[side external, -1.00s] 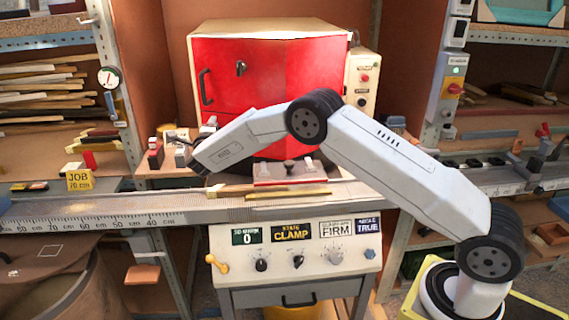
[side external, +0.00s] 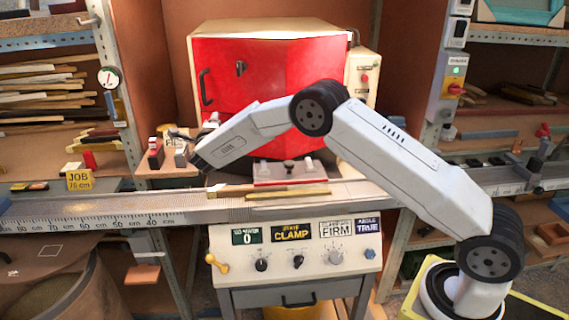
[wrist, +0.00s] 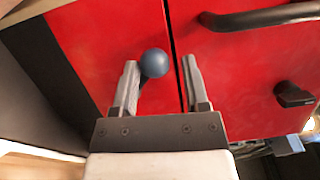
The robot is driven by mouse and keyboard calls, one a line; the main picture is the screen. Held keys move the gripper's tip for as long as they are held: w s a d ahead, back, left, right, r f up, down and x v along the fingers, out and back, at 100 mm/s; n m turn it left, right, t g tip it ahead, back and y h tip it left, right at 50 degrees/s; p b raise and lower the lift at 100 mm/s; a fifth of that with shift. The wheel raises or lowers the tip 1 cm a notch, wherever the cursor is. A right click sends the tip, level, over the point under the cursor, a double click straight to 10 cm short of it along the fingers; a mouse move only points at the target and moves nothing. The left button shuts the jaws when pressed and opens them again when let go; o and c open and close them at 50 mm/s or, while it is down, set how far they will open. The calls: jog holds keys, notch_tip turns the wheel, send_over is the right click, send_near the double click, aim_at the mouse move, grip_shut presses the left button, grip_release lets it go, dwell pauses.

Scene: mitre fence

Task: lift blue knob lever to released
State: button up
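In the wrist view the blue knob (wrist: 154,63) shows as a round ball on a short dark stalk, in front of the red housing. My gripper (wrist: 160,66) has its two fingers apart, with the knob seen between them, nearer the left finger. I cannot tell whether that finger touches it. In the side external view my gripper's end is small, near the rack left of the red housing, and its fingers are hard to make out. The knob is not clear there. A state sign (side external: 291,233) on the front panel reads CLAMP.
The red housing (side external: 270,85) with black handles stands right behind my gripper. A ruled fence (side external: 100,211) runs along the front left. The front panel (side external: 325,270) carries dark dials and a yellow lever (side external: 217,263). Shelves with wood strips (side external: 45,92) stand at the left.

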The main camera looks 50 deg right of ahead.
jog(key=shift+f, duration=0.15)
dwell(0.7)
jog(key=s+a, duration=0.2)
jog(key=a, duration=0.4)
jog(key=shift+s+a, duration=0.2)
jog(key=shift+s, duration=0.15)
dwell(0.4)
jog(key=s+f+n+g+y, duration=0.2)
jog(key=s+n+g+y, duration=0.1)
jog(key=s+n, duration=0.6)
jog(key=s+a+f+n+g+y, duration=0.1)
jog(key=s+f+n+g+y, duration=0.2)
jog(key=s+n+y, duration=0.3)
jog(key=s+f+n+g+y, duration=0.3)
jog(key=s+n, duration=1)
jog(key=s, duration=1)
jog(key=shift+a+f+n+y, duration=0.15)
jog(key=shift+a+n+y, duration=0.2)
jog(key=shift+y, duration=0.65)
jog(key=shift+d, duration=0.1)
